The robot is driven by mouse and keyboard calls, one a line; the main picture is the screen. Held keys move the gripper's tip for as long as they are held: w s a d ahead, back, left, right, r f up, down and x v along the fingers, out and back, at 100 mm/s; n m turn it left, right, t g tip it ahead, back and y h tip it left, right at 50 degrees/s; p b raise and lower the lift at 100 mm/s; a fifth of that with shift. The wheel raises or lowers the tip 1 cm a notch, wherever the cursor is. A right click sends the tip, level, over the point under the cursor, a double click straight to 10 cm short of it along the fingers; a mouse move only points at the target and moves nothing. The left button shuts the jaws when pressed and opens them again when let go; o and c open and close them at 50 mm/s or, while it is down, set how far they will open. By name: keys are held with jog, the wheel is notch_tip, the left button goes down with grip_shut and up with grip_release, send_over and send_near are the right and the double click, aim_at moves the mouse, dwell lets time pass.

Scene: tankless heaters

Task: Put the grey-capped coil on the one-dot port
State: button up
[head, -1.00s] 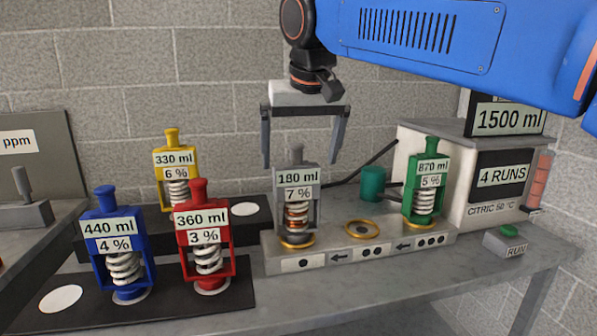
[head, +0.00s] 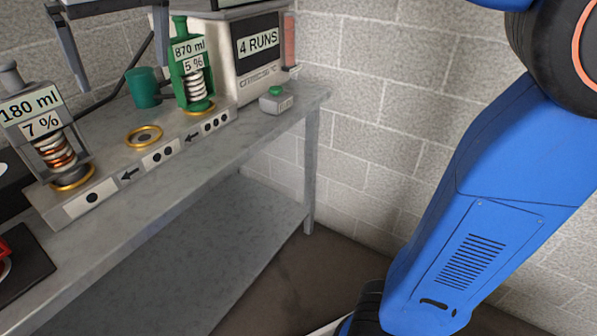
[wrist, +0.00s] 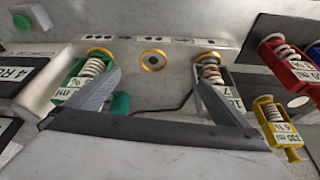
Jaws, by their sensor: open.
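The grey-capped coil (head: 50,150), labelled 180 ml and 7 %, stands upright in the gold ring of the one-dot port (head: 78,181), above the one-dot label. In the wrist view the same coil (wrist: 212,76) is at the right, its foot at a gold ring. My gripper (head: 124,90) is open and empty, high at the upper left of the head view, right of the grey cap.
The two-dot port (head: 143,136) is an empty gold ring. The green coil (head: 195,75) stands at the three-dot port. A teal cup (head: 142,88) is behind. The 4 RUNS machine (head: 258,45) and green button box (head: 276,100) are right. Red (wrist: 287,60) and yellow (wrist: 272,118) coils show in the wrist view.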

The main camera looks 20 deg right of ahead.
jog(key=s+d+f+m+h, duration=0.1)
jog(key=s+d+f, duration=0.2)
jog(key=d+f, duration=0.5)
jog(key=s+d+f+m, duration=0.1)
jog(key=s+d+f, duration=0.2)
jog(key=d, duration=0.9)
jog(key=s+d+f+m, duration=0.1)
jog(key=s+d+f, duration=0.5)
jog(key=f, duration=0.3)
jog(key=s+d+f+m+h, duration=0.1)
jog(key=s+d+f+m, duration=0.1)
jog(key=s+d+f, duration=0.4)
notch_tip(320, 180, down, 4)
jog(key=shift+s+d+r+t, duration=0.15)
jog(key=shift+s+d+t, duration=0.15)
jog(key=shift+s, duration=0.35)
